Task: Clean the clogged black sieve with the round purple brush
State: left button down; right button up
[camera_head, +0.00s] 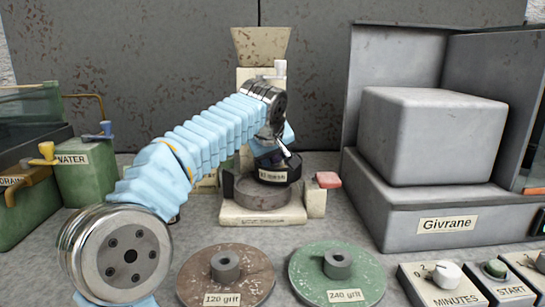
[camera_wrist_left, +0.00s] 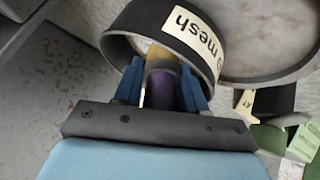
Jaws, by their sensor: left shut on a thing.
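The black sieve (camera_head: 279,172) is a dark ring with a pale label, above the round grey pan (camera_head: 246,194) of a cream base in the head view. In the left wrist view the sieve (camera_wrist_left: 135,22) is close ahead, tilted, its label reading "mesh". My left gripper (camera_wrist_left: 160,85) is shut on the round purple brush (camera_wrist_left: 161,88), its blue fingers on either side. The brush's far end reaches into the sieve's opening; I cannot tell whether it touches the mesh. In the head view the brush is hidden. My right gripper is not in view.
A cream hopper (camera_head: 260,45) stands behind the sieve. A brown disc (camera_head: 205,280) and a green disc (camera_head: 310,265) lie in front. A grey machine (camera_head: 395,222) fills the right; a green water tank (camera_head: 88,180) stands left. A red pad (camera_head: 328,180) is beside the base.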

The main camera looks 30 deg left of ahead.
pick_arm(q)
jog(key=shift+w+r+p, duration=0.1)
jog(key=shift+w+p, duration=0.2)
jog(key=shift+w, duration=0.6)
jog(key=shift+s+f, duration=0.2)
jog(key=shift+s+b, duration=1.15)
jog(key=shift+s, duration=0.45)
jog(key=shift+r, duration=0.1)
